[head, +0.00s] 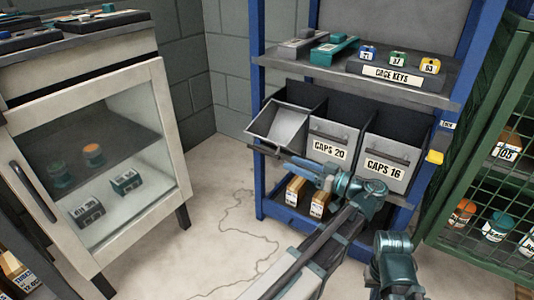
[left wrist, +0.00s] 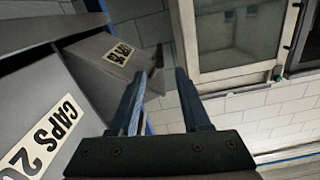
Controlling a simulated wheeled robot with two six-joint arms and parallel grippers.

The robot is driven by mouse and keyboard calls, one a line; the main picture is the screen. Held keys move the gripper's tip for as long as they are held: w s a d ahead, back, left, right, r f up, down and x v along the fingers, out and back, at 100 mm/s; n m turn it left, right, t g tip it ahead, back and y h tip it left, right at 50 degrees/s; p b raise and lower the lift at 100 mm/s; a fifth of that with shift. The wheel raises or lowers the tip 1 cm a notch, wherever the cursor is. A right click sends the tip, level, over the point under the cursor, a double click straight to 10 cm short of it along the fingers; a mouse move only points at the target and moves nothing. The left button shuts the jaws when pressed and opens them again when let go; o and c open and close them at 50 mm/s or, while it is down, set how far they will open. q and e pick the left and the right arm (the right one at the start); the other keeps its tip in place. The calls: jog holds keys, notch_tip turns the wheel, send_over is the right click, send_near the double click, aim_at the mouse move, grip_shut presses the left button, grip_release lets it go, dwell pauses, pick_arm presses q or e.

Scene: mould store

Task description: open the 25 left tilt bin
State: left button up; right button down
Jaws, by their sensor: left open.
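The left tilt bin (head: 279,124) is a grey bin on the blue rack, left of the CAPS 20 bin (head: 331,143). It is tilted out, its open top and inside showing in the head view. Its front label is hidden there. In the left wrist view, the tilted bin's front (left wrist: 98,58) has a label that I cannot read. My left gripper (head: 284,161) is just below and right of it in the head view. I cannot tell whether a finger touches the bin.
A CAPS 16 bin (head: 386,163) is shut at the right of the row. Above is a shelf with a CAGE KEYS label (head: 392,76). A glass-door cabinet (head: 85,160) stands left, a green mesh cage (head: 484,190) right.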

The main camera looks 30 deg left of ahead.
aim_at(274, 157)
pick_arm(q)
jog(key=a, duration=1)
jog(key=shift+w+a, duration=0.15)
jog(key=shift+w, duration=0.25)
jog(key=c, duration=0.7)
grip_shut()
jog(key=shift+s, duration=0.2)
